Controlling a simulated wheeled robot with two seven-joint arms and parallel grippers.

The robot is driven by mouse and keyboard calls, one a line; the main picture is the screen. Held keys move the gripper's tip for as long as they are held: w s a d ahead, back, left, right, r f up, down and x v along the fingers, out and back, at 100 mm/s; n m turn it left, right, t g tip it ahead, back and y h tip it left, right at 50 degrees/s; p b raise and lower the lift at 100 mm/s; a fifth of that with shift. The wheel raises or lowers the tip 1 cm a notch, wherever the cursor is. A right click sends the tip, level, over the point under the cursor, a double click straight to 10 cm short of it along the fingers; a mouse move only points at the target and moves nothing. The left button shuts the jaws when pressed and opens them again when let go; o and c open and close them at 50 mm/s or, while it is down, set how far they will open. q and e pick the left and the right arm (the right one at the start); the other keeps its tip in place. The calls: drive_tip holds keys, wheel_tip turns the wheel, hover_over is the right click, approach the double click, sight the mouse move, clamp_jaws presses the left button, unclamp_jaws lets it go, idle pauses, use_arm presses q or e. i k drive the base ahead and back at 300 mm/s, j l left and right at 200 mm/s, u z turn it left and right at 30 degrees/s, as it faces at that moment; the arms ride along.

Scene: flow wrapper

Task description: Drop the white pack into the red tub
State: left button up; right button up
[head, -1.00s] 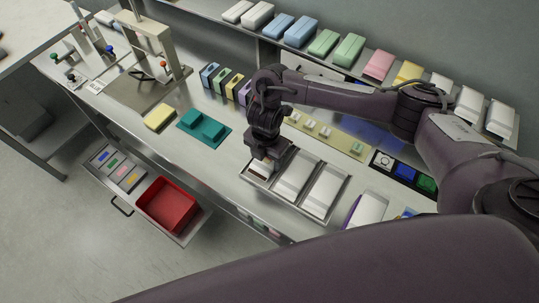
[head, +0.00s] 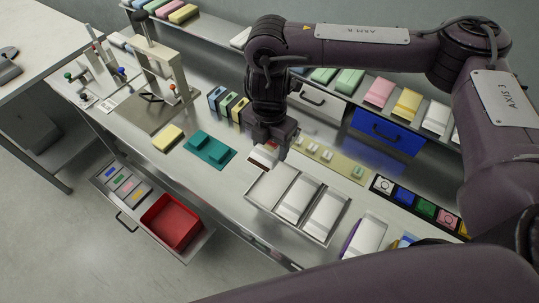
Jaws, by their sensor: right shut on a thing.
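My right gripper (head: 275,138) points down above the back left of the metal tray and is shut on a white pack (head: 262,156). Part of the pack shows white with a reddish-brown patch, and the jaws hide the rest. The pack appears raised above the tray (head: 250,207). The red tub (head: 176,225) stands open and looks empty in a pulled-out drawer at the lower left, well away from the gripper. My left gripper is not in view.
The tray's left compartment looks empty; two white packs (head: 299,200) lie in the others. A teal fixture (head: 211,148) and yellow block (head: 168,138) lie left of the gripper. A metal frame (head: 165,68) stands farther left. Coloured packs (head: 380,93) line the back shelf.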

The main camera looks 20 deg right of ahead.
sight(176, 225)
drive_tip(key=u, duration=0.8)
